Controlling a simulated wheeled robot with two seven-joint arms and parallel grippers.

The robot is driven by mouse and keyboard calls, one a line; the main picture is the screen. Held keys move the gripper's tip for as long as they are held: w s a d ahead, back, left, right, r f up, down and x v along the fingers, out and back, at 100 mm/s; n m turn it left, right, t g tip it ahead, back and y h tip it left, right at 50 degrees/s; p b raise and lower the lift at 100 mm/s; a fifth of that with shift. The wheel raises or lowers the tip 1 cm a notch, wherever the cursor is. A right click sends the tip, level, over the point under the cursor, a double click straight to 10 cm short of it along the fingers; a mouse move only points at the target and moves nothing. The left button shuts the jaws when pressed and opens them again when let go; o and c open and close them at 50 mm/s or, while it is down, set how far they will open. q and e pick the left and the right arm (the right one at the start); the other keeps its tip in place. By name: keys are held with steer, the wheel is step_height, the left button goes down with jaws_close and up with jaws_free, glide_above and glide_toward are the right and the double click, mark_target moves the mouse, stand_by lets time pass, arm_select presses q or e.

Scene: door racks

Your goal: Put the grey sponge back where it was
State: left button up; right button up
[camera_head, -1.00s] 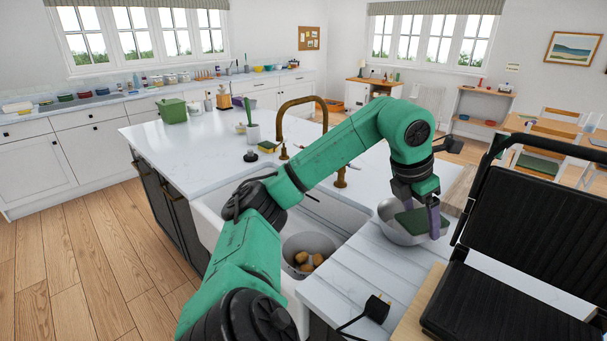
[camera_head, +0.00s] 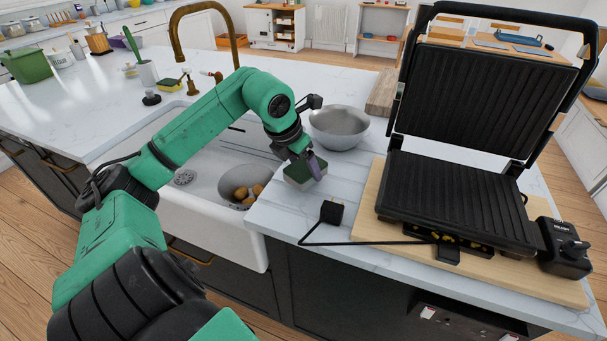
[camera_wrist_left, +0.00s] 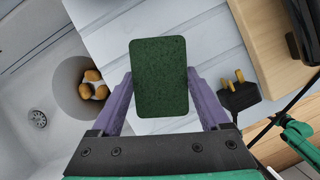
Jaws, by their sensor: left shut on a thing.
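The grey sponge (camera_head: 303,176) has a dark green top face and a pale grey side. My left gripper (camera_head: 306,168) is shut on it, over the ribbed draining area of the worktop right of the sink. In the left wrist view the sponge (camera_wrist_left: 159,78) shows its green face between the two purple fingers. I cannot tell whether its underside touches the worktop. My right gripper is not in view.
A metal bowl (camera_head: 339,127) stands just behind the sponge. A black plug (camera_head: 331,211) with its cable lies in front, and an open grill (camera_head: 455,200) on a wooden board is to the right. The sink (camera_head: 200,205) holds a bowl of potatoes (camera_head: 242,193). A yellow-green sponge (camera_head: 169,86) sits behind the sink.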

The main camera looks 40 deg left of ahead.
arm_select(q)
step_height(320, 180, down, 2)
steer(key=shift+d, duration=0.15)
steer(key=shift+f, duration=0.35)
